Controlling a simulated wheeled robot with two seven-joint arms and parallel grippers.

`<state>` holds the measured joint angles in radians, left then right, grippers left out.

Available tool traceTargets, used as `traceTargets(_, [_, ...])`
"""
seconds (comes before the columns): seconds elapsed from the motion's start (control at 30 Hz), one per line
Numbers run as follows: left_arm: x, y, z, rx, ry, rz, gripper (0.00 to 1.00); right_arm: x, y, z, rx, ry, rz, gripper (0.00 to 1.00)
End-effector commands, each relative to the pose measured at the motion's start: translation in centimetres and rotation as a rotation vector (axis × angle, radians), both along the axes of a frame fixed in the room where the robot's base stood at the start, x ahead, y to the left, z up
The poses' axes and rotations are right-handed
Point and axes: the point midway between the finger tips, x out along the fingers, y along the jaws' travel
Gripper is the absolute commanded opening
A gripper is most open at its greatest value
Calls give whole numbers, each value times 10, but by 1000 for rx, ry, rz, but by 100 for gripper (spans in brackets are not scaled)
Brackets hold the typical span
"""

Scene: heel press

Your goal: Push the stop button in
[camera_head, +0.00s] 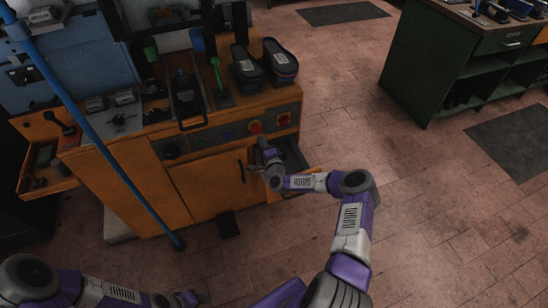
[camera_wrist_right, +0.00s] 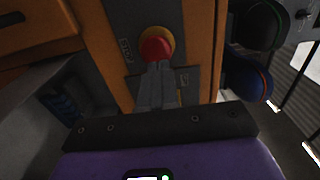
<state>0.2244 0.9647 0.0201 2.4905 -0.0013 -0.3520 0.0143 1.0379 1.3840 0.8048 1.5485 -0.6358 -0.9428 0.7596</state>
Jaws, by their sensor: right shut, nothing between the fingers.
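The stop button (camera_head: 256,127) is a red knob on a yellow base, on the dark front panel of the orange machine. In the right wrist view the red knob (camera_wrist_right: 157,48) is just beyond my fingertips, with its yellow ring behind it. My right gripper (camera_head: 263,146) is below and in front of the button in the head view. Its fingers (camera_wrist_right: 157,70) are shut with nothing between them, and their tips overlap the knob's lower edge; I cannot tell whether they touch it. My left gripper (camera_head: 189,298) is low at the bottom edge, its fingers unclear.
A red and yellow switch (camera_head: 284,120) is right of the button. An open drawer (camera_head: 291,160) is beside my right gripper. A blue pole (camera_head: 95,135) crosses the left side. A green bench (camera_head: 440,65) stands right, beyond open floor.

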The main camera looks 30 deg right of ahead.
Motion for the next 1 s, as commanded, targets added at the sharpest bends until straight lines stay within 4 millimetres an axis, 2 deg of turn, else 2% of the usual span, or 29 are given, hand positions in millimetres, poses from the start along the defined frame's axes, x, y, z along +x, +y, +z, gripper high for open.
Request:
traceTargets(0.2, [0, 0, 13, 0, -1, 1, 43, -45, 8, 0, 0, 5, 0, 0])
traceTargets(0.43, [0, 0, 19, 0, 0, 1, 43, -79, 16, -2, 0, 5, 0, 0])
traceTargets(0.6, [0, 0, 20, 0, 0, 1, 43, -89, 18, -2, 0, 4, 0, 0])
traceTargets(1.0, [0, 0, 19, 0, 0, 1, 43, -89, 18, -3, 0, 4, 0, 0])
